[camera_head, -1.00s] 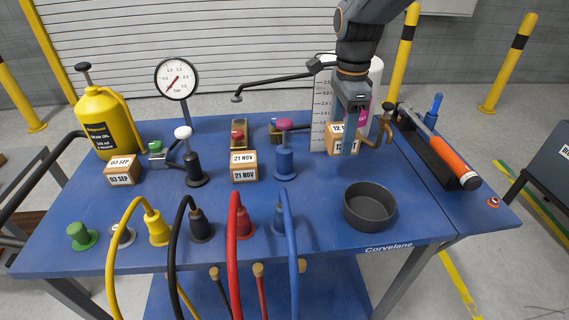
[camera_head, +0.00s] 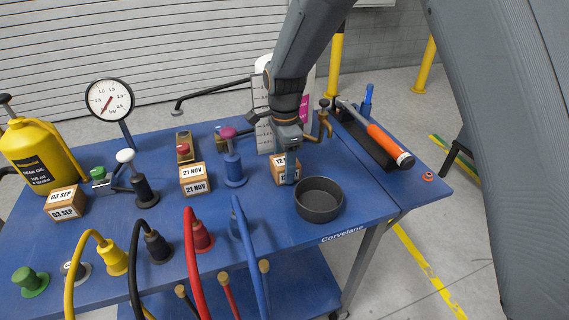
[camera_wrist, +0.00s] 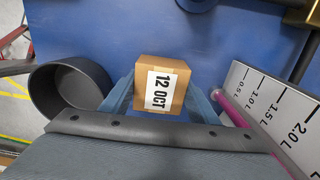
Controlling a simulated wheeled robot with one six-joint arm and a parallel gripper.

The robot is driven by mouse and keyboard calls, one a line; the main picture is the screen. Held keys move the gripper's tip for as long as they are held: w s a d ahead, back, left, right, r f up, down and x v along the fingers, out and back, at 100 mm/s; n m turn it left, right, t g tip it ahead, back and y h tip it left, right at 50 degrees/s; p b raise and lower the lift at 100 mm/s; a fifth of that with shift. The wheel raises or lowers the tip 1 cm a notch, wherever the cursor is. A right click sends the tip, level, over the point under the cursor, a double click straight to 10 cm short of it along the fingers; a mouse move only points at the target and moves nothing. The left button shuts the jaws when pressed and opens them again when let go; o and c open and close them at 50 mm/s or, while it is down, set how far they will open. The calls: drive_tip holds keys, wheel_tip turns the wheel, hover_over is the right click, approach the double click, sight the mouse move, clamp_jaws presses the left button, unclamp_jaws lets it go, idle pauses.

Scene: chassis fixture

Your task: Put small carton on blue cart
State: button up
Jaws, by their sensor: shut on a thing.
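A small brown carton (camera_wrist: 160,85) labelled 12 OCT sits between the two fingers of my gripper (camera_wrist: 160,100) in the wrist view. My gripper is shut on it. In the head view the carton (camera_head: 279,168) is partly covered by my gripper (camera_head: 290,172), just behind and left of a dark round bowl (camera_head: 318,200). I cannot tell whether the carton touches the blue top below it. The blue surface (camera_head: 265,205), marked Corvelane on its front edge, lies under these things. I cannot tell whether it is the blue cart.
Similar cartons labelled 21 NOV (camera_head: 193,180) and 03 SEP (camera_head: 65,203) stand to the left. A white measuring board (camera_head: 265,135) and a brass tap (camera_head: 324,120) are close to my gripper. Hoses rise along the front. An orange-handled tool (camera_head: 385,143) lies at the right.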

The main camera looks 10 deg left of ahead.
drive_tip(key=shift+f, duration=0.1)
drive_tip(key=o, duration=1.3)
wheel_tip(320, 180, up, 12)
drive_tip(key=b, duration=0.3)
drive_tip(key=s+d+f+n, duration=0.2)
drive_tip(key=d+n, duration=0.1)
drive_tip(key=d, duration=0.6)
drive_tip(key=s+d+f+n, duration=0.2)
drive_tip(key=d, duration=0.7)
drive_tip(key=s+d+f+n, duration=0.1)
drive_tip(key=s+d+n, duration=0.1)
drive_tip(key=s+d, duration=0.2)
drive_tip(key=s+d+f+n, duration=0.2)
drive_tip(key=s+d, duration=0.2)
drive_tip(key=d, duration=0.1)
drive_tip(key=s+d+f+n+t, duration=0.1)
drive_tip(key=s+d+n, duration=0.1)
drive_tip(key=s+d, duration=0.2)
drive_tip(key=shift+s+d+f+n, duration=0.1)
drive_tip(key=shift+d+f+n, duration=0.2)
drive_tip(key=shift+d, duration=0.5)
